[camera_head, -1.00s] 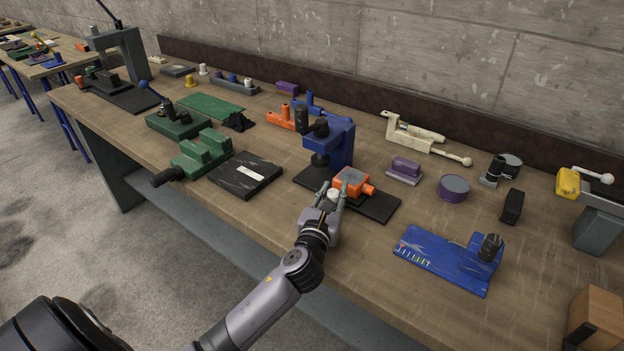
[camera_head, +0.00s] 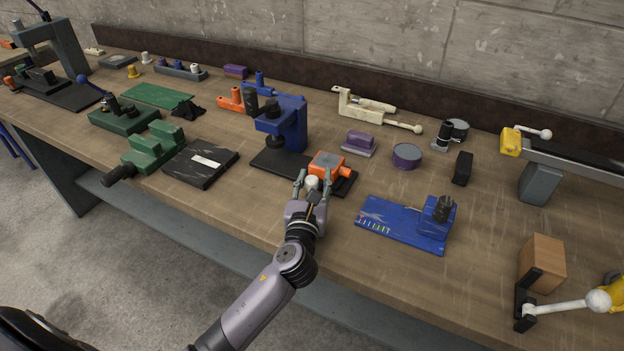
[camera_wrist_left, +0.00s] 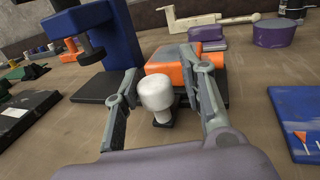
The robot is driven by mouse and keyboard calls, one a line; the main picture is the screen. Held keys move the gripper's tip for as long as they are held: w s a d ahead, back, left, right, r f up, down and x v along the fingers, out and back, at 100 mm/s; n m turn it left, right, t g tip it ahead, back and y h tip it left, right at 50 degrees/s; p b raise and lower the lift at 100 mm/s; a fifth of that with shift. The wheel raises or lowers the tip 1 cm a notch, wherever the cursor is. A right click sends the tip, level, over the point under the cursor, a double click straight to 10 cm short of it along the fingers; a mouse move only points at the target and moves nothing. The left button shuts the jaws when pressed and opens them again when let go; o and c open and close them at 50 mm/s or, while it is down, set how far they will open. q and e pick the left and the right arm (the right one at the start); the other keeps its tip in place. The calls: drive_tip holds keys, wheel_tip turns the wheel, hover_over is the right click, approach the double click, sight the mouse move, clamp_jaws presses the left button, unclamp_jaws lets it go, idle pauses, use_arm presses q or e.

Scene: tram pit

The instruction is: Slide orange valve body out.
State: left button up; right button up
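The orange valve body (camera_head: 327,164) has a grey top face and sits on the black base plate (camera_head: 268,160) of a blue press (camera_head: 285,124). A white rounded knob (camera_head: 312,182) is on its near side. My left gripper (camera_head: 313,178) has its fingers on either side of the knob. In the left wrist view the open fingers (camera_wrist_left: 160,88) stand apart with the white knob (camera_wrist_left: 156,94) between them, and gaps show beside it. The orange body (camera_wrist_left: 170,66) is just beyond, partly hidden by the right finger; contact there cannot be told. My right gripper is not in view.
A black plate (camera_head: 200,163) and a green vise (camera_head: 152,148) lie left of the press. A blue fixture (camera_head: 405,221) is to the right, with purple parts (camera_head: 407,155) behind. The bench front between press and blue fixture is clear.

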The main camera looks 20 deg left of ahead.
use_arm(q)
drive_tip(key=shift+o, duration=0.7)
drive_tip(key=v, duration=1.2)
